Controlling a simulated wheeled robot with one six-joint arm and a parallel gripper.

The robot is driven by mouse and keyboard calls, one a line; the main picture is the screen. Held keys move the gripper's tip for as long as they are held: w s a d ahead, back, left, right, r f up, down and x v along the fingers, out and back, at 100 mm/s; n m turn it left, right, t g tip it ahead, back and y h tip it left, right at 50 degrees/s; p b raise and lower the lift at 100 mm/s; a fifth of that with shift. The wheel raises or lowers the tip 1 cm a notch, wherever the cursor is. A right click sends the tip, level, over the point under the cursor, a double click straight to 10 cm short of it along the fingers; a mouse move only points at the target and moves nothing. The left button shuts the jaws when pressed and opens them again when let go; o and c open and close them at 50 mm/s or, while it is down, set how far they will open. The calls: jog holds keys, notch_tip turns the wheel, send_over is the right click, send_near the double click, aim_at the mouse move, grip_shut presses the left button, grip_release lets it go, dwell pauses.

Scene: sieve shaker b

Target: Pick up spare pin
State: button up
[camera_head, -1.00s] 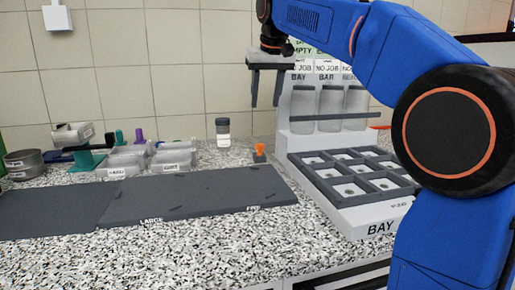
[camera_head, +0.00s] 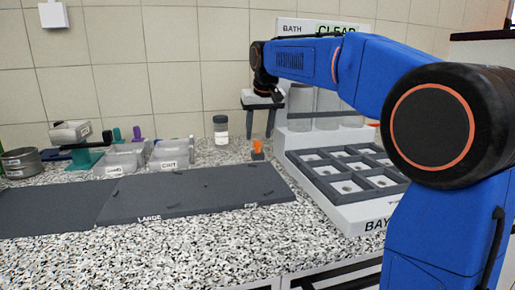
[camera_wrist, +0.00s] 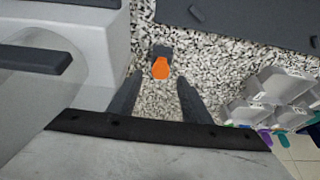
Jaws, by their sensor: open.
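A small orange piece (camera_head: 258,146) stands in a dark grey base on the speckled counter, behind the dark mat's right end. It looks like the spare pin, though its shape is too small to be sure. My gripper (camera_head: 260,130) is open and empty, fingers pointing down, above the orange piece. In the wrist view the orange piece (camera_wrist: 160,69) and its dark base lie near the fingertips, roughly centred between the two fingers (camera_wrist: 160,80). The fingers do not appear to touch it.
A white bay stand (camera_head: 345,215) with a compartment tray and clear jars is close on the right. A dark-lidded jar (camera_head: 221,130) stands to the left. The dark mat (camera_head: 190,197) bears small dark bits. Clear bins (camera_head: 118,163) sit farther left.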

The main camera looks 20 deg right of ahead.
aim_at(258, 142)
jog(key=shift+x, duration=1.7)
jog(key=shift+s, duration=0.1)
jog(key=c, duration=1)
jog(key=shift+o, duration=0.2)
jog(key=shift+r, duration=0.1)
notch_tip(258, 142, up, 14)
jog(key=shift+r, duration=0.2)
